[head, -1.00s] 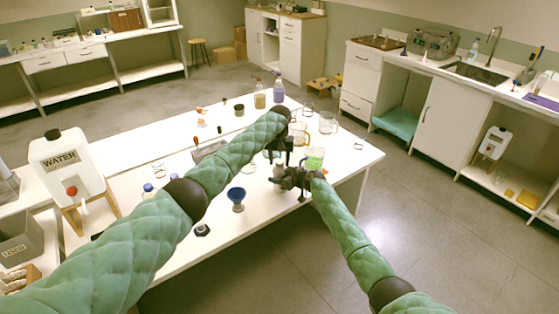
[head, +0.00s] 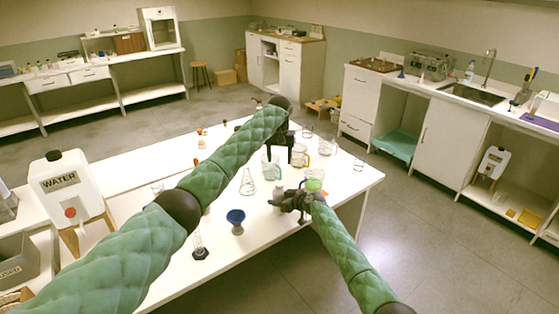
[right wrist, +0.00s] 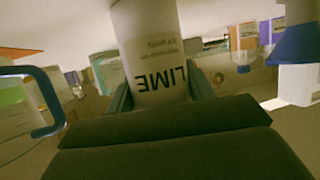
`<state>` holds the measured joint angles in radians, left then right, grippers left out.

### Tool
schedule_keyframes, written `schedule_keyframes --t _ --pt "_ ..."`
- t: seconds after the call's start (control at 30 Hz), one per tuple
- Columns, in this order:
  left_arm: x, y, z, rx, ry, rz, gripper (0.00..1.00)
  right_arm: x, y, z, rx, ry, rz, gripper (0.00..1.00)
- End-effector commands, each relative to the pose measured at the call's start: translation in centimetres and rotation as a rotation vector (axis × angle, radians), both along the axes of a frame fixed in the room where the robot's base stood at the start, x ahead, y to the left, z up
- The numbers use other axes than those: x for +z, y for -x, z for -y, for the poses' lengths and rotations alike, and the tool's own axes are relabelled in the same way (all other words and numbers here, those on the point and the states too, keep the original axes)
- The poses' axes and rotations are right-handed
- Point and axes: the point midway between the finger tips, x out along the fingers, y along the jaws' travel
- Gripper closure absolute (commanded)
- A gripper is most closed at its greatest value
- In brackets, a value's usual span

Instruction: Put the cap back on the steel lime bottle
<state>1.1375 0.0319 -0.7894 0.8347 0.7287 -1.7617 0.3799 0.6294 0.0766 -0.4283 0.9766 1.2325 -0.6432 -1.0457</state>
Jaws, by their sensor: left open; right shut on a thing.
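The lime bottle (right wrist: 150,50), pale and labelled LIME, is between the fingers of my right gripper (right wrist: 160,92) in the right wrist view. The label reads upside down there, and the bottle's far end runs out of the top of the picture. In the head view the right gripper (head: 287,200) is shut on the small grey bottle (head: 278,201) near the table's front edge. My left gripper (head: 299,157) is open, above and behind the bottle, apart from it. I cannot make out a cap in either view.
A beaker of green liquid (head: 314,183) stands right beside the right gripper. A conical flask (head: 248,184) and a blue funnel (head: 236,217) stand to the left. Glass beakers crowd behind, around the left gripper. A white water container (head: 62,184) stands at the left.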

Motion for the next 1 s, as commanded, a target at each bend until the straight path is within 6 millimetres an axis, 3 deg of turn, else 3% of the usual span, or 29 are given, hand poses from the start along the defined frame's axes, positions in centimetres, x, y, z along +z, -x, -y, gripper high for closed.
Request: schedule_keyframes --t 0.13,0.17,0.27,0.67,1.0 --pt "0.0 0.0 0.0 0.0 0.0 0.0 0.43 0.0 0.0 0.0 0.0 0.0 0.0 1.0" --pt "0.0 0.0 0.0 0.0 0.0 0.0 0.43 0.0 0.0 0.0 0.0 0.0 0.0 0.43" --pt "0.0 0.0 0.0 0.0 0.0 0.0 0.43 0.0 0.0 0.0 0.0 0.0 0.0 0.24" --pt "-0.3 0.0 0.0 0.0 0.0 0.0 0.43 0.1 0.2 0.4 -0.001 0.0 0.0 0.22" --pt "-1.6 0.0 0.0 0.0 0.0 0.0 0.43 1.4 2.7 3.3 0.0 0.001 0.002 0.22"
